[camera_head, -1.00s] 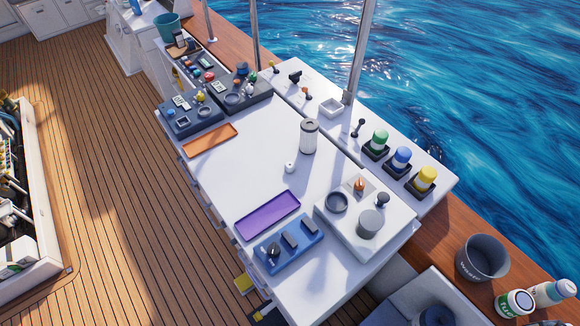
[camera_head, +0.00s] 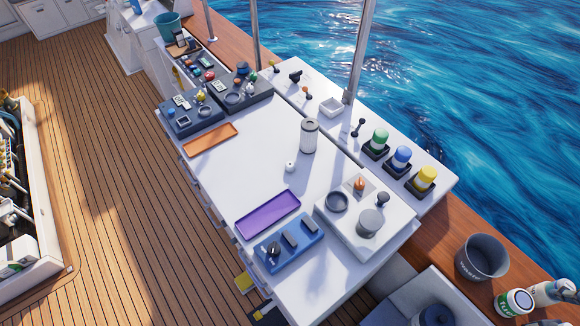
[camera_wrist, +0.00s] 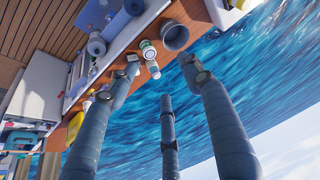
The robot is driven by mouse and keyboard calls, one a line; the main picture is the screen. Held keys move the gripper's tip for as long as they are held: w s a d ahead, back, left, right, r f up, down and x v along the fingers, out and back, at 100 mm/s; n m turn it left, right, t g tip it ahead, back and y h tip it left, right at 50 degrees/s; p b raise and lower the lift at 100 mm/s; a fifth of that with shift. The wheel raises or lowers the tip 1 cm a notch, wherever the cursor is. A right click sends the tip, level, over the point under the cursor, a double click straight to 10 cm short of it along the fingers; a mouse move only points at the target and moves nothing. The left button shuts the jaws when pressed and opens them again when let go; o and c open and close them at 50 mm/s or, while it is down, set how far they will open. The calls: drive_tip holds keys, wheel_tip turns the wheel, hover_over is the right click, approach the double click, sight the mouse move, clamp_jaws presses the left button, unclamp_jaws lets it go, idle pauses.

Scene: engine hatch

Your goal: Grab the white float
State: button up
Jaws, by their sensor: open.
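A small white round object (camera_head: 290,167), which looks like the white float, sits on the white worktop (camera_head: 262,160) in the head view. It is near the middle of the top, in front of a tall white canister with a dark top (camera_head: 309,136). Nothing touches it. My gripper (camera_wrist: 162,75) shows only in the wrist view. Its dark fingers are spread apart with nothing between them. They point towards the boat's edge and the water. The float cannot be made out in the wrist view, and my gripper is away from it.
An orange tray (camera_head: 210,139), a purple tray (camera_head: 268,214) and a blue switch panel (camera_head: 289,242) line the worktop's left side. A raised white block (camera_head: 366,222) with round fittings stands at right. Green, blue and yellow lamps and a metal post (camera_head: 360,50) stand behind. A grey bucket (camera_wrist: 175,37) is near my fingers.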

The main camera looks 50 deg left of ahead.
drive_tip(key=w+a+n+g+y+p, duration=0.1)
drive_tip(key=w+a, duration=0.6)
drive_tip(key=a, duration=0.4)
drive_tip(key=w+a+g, duration=0.1)
drive_tip(key=w+a, duration=0.6)
drive_tip(key=a, duration=0.4)
drive_tip(key=w+a+f+n+g, duration=0.1)
drive_tip(key=a+f, duration=0.3)
drive_tip(key=a, duration=0.7)
drive_tip(key=w+a+f+g, duration=0.1)
drive_tip(key=a+f, duration=0.3)
drive_tip(key=a, duration=0.7)
drive_tip(key=n+g+h+p, duration=0.1)
drive_tip(key=n+p, duration=0.1)
hover_over(290, 164)
wheel_tip(290, 164, down, 19)
drive_tip(key=shift+r, duration=0.1)
drive_tip(key=shift+f+b, duration=0.55)
drive_tip(key=shift+f, duration=3.75)
